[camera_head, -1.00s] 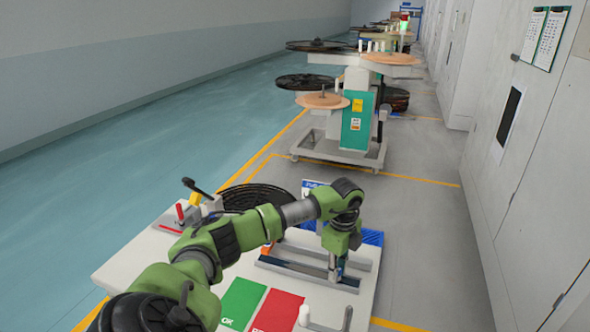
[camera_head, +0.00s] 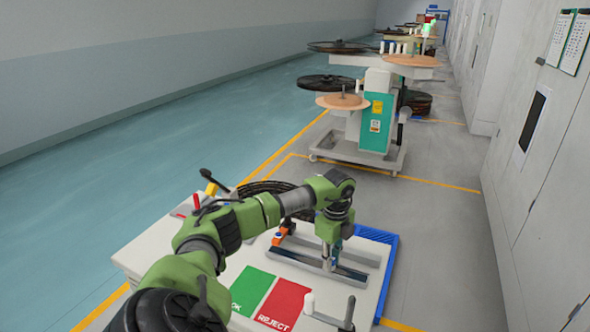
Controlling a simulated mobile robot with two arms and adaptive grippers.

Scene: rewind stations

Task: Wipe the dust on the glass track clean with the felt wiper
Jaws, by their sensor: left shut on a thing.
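The glass track (camera_head: 343,272) lies between dark rails on the white bench, running from left to right. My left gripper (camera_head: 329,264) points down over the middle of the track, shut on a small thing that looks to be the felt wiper. The fingers mostly hide the wiper, and I cannot tell whether it touches the glass. Dust on the track is too small to make out. My right gripper is not in view.
A green OK pad (camera_head: 250,291) and a red REJECT pad (camera_head: 283,305) lie in front of the track. A black coil (camera_head: 265,188) and blue tray (camera_head: 389,262) are behind and beside it. An orange part (camera_head: 279,238) sits at the rail's left end.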

